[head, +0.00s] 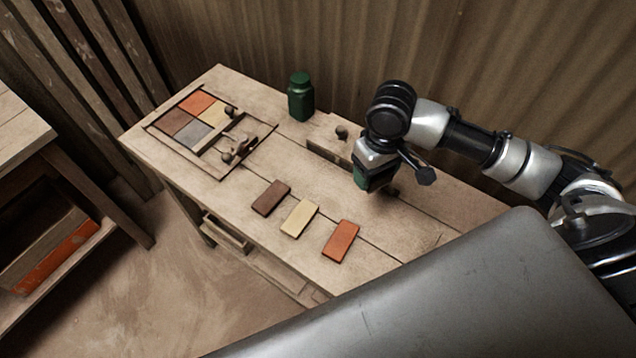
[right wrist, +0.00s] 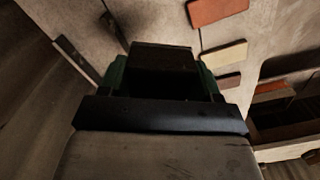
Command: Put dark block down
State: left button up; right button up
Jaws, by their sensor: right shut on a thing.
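My right gripper (head: 372,182) is over the right part of the wooden workbench (head: 440,215), pointing down, close in front of a long wooden piece with a knob. In the right wrist view its green fingers (right wrist: 165,78) are shut on a dark block (right wrist: 165,58), which sits between them. The gripper mostly hides the block in the head view. I cannot tell whether the block touches the bench. My left gripper is not in view.
Brown (head: 270,198), cream (head: 299,218) and orange (head: 341,240) tiles lie in a row on the bench. A framed tray (head: 222,172) with coloured tiles is at the left. A green jar (head: 301,97) and the knobbed wooden piece (head: 325,140) stand at the back.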

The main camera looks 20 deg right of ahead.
jog(key=shift+w+d+f, duration=0.3)
jog(key=shift+d+f, duration=0.25)
jog(key=shift+w+d+f, duration=0.3)
jog(key=shift+d+f, duration=0.2)
jog(key=shift+d, duration=0.05)
jog(key=w+a+f, duration=0.2)
jog(key=w+a, duration=0.1)
jog(key=a, duration=0.1)
send_over(330, 189)
notch_tip(330, 189, down, 4)
jog(key=shift+d+f, duration=0.1)
jog(key=shift+d, duration=0.05)
jog(key=shift+f+n, duration=0.1)
jog(key=shift+n, duration=0.2)
notch_tip(330, 189, down, 3)
jog(key=shift+f+p, duration=0.15)
jog(key=shift+p, duration=0.25)
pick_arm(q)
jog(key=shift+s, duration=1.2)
pick_arm(e)
jog(key=shift+f, duration=0.35)
jog(key=shift+f, duration=0.1)
jog(key=o, duration=0.9)
jog(key=shift+c, duration=0.2)
